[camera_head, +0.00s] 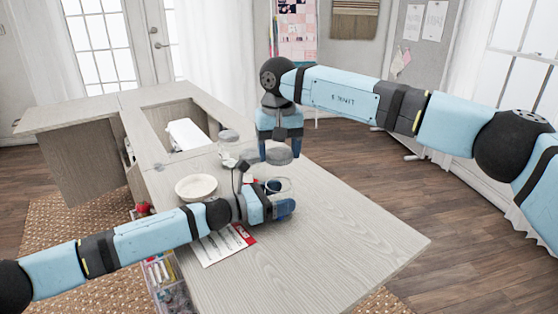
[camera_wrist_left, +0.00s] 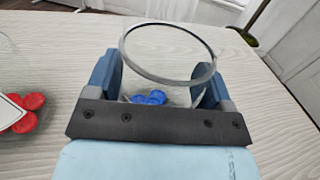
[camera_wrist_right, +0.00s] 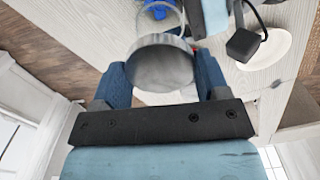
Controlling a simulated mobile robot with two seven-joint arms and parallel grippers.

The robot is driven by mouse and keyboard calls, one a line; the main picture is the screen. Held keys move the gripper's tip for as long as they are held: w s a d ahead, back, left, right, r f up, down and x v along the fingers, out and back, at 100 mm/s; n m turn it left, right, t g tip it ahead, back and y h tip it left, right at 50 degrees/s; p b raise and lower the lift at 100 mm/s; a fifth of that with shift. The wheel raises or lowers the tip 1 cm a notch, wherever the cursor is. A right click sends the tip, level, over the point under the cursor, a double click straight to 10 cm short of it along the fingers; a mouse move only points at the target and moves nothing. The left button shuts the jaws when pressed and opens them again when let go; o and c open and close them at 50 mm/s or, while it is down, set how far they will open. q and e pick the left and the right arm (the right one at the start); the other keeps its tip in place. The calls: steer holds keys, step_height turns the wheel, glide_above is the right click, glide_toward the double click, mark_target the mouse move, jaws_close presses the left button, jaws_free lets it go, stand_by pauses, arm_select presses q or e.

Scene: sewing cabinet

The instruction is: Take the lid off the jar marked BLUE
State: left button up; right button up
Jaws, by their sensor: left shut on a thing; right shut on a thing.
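A clear glass jar (camera_wrist_left: 168,82) with blue pieces in it stands between the two fingers of my left gripper (camera_wrist_left: 162,90), which is shut on it. Its round mouth is uncovered. No BLUE label is readable from here. In the head view my left gripper (camera_head: 279,198) holds the jar low over the tabletop. My right gripper (camera_head: 280,147) is shut on a round grey lid (camera_head: 279,156), held above the jar and apart from it. In the right wrist view the lid (camera_wrist_right: 162,64) sits between the fingers, with the jar (camera_wrist_right: 164,14) beyond it.
Another jar with red pieces (camera_wrist_left: 28,113) is beside the held jar. A pale round dish (camera_head: 196,187) and a printed sheet (camera_head: 224,245) lie on the cabinet top (camera_head: 340,232). The right part of the top is clear.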

arm_select(q)
steer(key=o, duration=1.7)
